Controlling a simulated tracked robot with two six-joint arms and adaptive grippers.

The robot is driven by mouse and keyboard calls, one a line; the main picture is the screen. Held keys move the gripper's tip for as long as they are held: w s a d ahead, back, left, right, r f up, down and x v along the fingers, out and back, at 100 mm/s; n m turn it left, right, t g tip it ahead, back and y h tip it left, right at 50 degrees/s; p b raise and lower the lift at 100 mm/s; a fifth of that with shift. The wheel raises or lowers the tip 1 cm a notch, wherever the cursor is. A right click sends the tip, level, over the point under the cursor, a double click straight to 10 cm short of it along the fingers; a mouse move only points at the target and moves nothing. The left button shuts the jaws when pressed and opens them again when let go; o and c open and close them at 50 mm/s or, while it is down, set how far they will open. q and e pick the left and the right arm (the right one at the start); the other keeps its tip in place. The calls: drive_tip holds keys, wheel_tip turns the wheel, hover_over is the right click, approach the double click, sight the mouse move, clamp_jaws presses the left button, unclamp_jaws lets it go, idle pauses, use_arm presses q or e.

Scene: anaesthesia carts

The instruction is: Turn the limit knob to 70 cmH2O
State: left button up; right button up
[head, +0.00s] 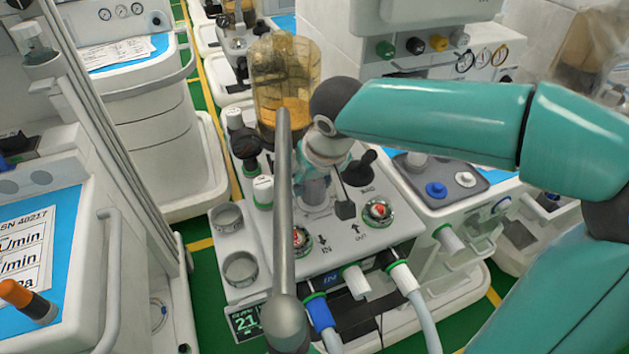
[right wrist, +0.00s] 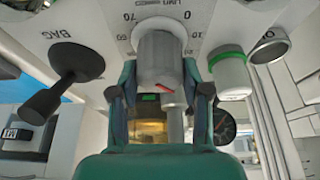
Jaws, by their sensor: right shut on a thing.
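The limit knob (right wrist: 158,58) is a grey cylinder with a red mark on its end in the right wrist view. Printed scale figures, including 70 and 0, show on the pale panel (right wrist: 206,12) around its base. My right gripper (right wrist: 162,92) is shut on the knob, one teal finger on each side. In the head view my right gripper (head: 326,178) is over the valve block, and it and the arm hide most of the knob. I cannot read the exact setting. My left gripper is not in view.
A black BAG lever (right wrist: 76,62) is close beside the gripper. A grey rod (head: 283,215) crosses in front of the block in the head view. An amber-tinted canister (head: 285,80) stands behind.

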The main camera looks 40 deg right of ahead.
idle(0.3)
drive_tip(key=o, duration=1.1)
drive_tip(key=shift+o, duration=0.2)
drive_tip(key=shift+r, duration=0.1)
drive_tip(key=v, duration=0.7)
drive_tip(key=shift+s, duration=0.1)
